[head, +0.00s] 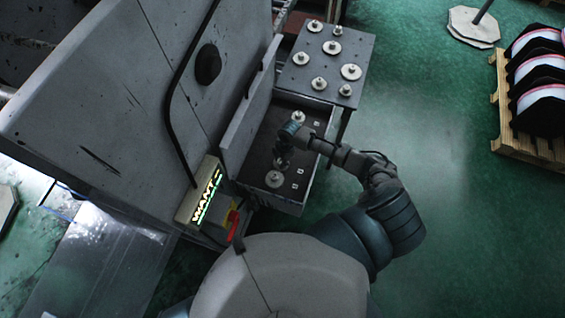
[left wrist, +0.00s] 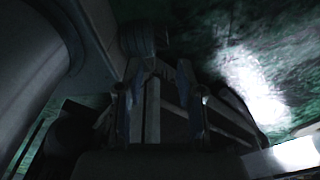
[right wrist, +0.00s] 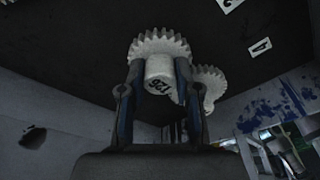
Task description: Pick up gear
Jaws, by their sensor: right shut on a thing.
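My right gripper (head: 283,160) reaches into an open grey drawer (head: 290,207) in the head view. In the right wrist view the right gripper (right wrist: 160,88) is shut on the hub of a white gear (right wrist: 160,45), with a dark number on the hub. A second white gear (right wrist: 210,82) shows behind the right finger. In the head view, one gear (head: 273,179) sits in the drawer near its front and another (head: 298,116) near its back. My left gripper (left wrist: 160,95) shows only in the dim left wrist view, fingers apart, with no gear visible between them.
A grey table (head: 355,48) with several pale gears stands behind the drawer. A large grey machine (head: 120,75) stands on the left, with a lit sign (head: 207,191). A wooden pallet (head: 508,130) with dark rolls is at right. The green floor between is clear.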

